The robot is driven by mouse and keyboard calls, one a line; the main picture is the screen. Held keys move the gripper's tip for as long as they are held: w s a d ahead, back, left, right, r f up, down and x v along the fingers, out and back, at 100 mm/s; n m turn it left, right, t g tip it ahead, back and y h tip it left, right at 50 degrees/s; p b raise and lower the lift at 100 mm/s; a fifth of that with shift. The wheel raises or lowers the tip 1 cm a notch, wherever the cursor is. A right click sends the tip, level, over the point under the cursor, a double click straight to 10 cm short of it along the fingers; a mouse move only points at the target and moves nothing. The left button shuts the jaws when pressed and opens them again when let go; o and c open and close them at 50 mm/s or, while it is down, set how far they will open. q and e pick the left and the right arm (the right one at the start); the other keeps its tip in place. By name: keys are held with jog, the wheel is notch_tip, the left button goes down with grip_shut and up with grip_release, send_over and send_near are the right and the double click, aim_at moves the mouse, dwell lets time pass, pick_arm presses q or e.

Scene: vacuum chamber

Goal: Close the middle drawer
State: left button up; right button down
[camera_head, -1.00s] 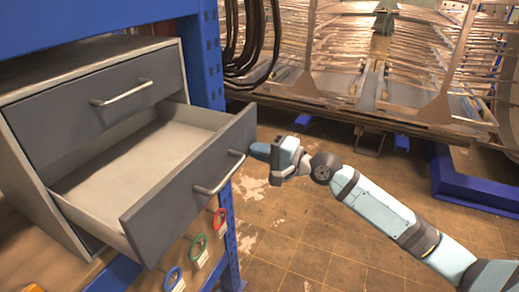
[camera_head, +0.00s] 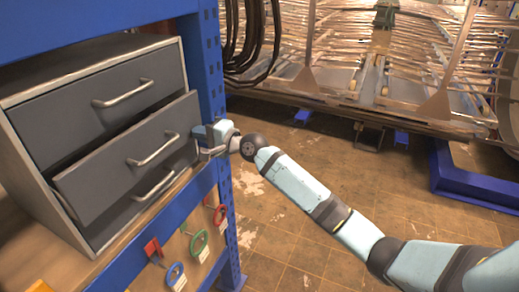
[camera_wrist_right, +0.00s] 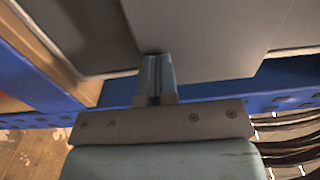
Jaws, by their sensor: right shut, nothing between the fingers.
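The grey cabinet (camera_head: 85,58) stands on a shelf at the left in the head view. Its middle drawer (camera_head: 100,176) sticks out a little past the top drawer (camera_head: 70,124) and the bottom drawer (camera_head: 100,229). The middle drawer has a metal bar handle (camera_head: 153,150). My right gripper (camera_head: 205,138) is shut and empty at the right end of the middle drawer's front. In the right wrist view, its fingertips (camera_wrist_right: 155,62) are at the edge of a grey panel (camera_wrist_right: 200,35); whether they touch is hard to tell. My left gripper is not in view.
A blue post (camera_head: 212,75) rises just right of the cabinet, close to my right gripper. Red, green and blue ring-shaped tools (camera_head: 199,244) hang along the blue shelf edge. Metal racks (camera_head: 400,70) stand at the back.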

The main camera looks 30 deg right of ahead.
aim_at(188, 128)
jog(key=x, duration=0.4)
jog(key=shift+w+a+b, duration=0.15)
jog(key=shift+w+b, duration=0.05)
jog(key=shift+b, duration=0.2)
jog(key=shift+r, duration=0.15)
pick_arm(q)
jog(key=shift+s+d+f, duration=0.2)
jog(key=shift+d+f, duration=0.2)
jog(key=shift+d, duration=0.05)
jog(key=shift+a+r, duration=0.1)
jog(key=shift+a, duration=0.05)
pick_arm(e)
jog(key=shift+r, duration=0.15)
jog(key=shift+s, duration=0.1)
